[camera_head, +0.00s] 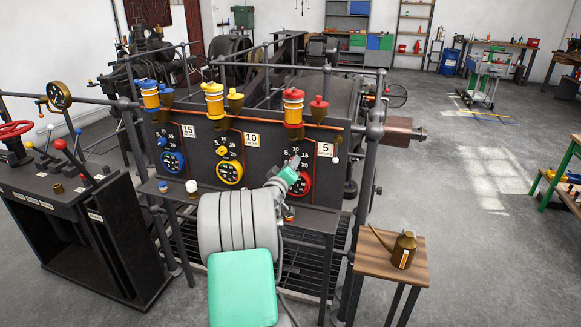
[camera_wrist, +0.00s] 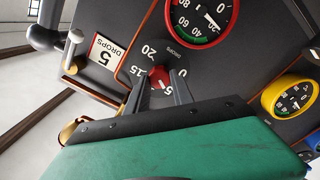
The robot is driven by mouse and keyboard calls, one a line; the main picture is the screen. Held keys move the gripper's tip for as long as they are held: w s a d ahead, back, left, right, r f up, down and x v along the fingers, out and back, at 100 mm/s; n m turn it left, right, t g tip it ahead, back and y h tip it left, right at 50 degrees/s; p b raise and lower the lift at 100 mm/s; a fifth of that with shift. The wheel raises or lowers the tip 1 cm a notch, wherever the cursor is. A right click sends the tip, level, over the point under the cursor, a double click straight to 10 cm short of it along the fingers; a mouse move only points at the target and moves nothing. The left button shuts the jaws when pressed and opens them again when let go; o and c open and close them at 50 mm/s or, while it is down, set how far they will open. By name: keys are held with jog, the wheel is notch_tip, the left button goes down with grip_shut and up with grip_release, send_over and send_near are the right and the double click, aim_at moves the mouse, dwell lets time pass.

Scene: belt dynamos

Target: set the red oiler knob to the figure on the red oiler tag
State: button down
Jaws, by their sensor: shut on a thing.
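The red oiler (camera_head: 293,105) stands on top of the dark panel, the rightmost of three oilers. Its tag (camera_head: 325,149) reads 5, and in the wrist view the tag (camera_wrist: 104,51) reads 5 DROPS, upside down. The red oiler knob (camera_wrist: 159,77) sits on a scale where 20, 15, 5 and 0 show around it; which figure it points to I cannot tell. My gripper (camera_wrist: 160,84) is shut on the knob, one finger on each side. In the head view my gripper (camera_head: 297,164) covers the knob.
A red-rimmed gauge (camera_wrist: 199,15) is close beside the knob. The yellow-rimmed gauge (camera_head: 230,172) and blue-rimmed gauge (camera_head: 173,162) are to the left, with tags 10 and 15. A brass oil can (camera_head: 403,250) stands on a small wooden table (camera_head: 375,262) at the right.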

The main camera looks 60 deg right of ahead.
jog(key=shift+r, duration=0.1)
dwell(0.3)
jog(key=c, duration=1.3)
grip_release()
jog(key=shift+s+d, duration=0.1)
jog(key=shift+o, duration=1)
jog(key=s+a+b, duration=0.1)
jog(key=a, duration=0.6)
jog(key=shift+a, duration=0.4)
